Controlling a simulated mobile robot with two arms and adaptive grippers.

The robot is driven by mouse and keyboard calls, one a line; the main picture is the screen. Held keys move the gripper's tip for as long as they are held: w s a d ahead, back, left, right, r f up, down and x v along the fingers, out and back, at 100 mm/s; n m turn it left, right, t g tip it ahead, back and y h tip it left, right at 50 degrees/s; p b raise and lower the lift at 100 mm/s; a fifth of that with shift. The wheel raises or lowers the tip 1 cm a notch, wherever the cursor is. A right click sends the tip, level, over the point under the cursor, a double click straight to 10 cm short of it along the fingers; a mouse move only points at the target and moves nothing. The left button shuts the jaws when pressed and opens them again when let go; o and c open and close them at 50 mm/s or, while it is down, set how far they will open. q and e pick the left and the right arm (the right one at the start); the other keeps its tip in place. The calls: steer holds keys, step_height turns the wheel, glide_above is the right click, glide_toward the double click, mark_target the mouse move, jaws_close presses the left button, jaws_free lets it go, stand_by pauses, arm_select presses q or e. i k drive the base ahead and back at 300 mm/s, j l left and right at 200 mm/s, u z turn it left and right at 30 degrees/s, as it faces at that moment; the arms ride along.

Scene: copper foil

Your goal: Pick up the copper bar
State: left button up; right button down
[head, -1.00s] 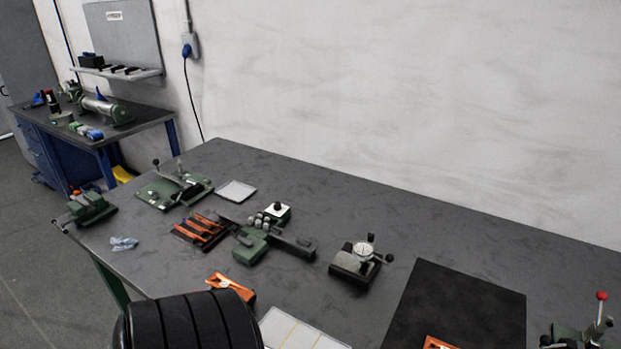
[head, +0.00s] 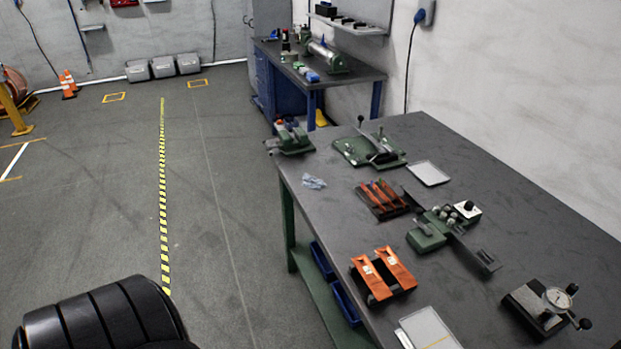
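Two bright copper-orange pieces with small white labels lie side by side near the front edge of the workbench; these are the left piece (head: 371,279) and the right piece (head: 397,269). They rest on a dark holder. Farther back, a dark tray (head: 365,203) holds several narrow copper-coloured strips (head: 383,192). I cannot tell which of these is the copper bar. Neither of my grippers is in view. A black ribbed part of my own arm shows at the bottom left, over the floor and apart from the bench.
Blue bins (head: 345,303) sit below. Floor at left is open.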

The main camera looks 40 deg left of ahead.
mark_target(379, 290)
steer(key=u, duration=0.9)
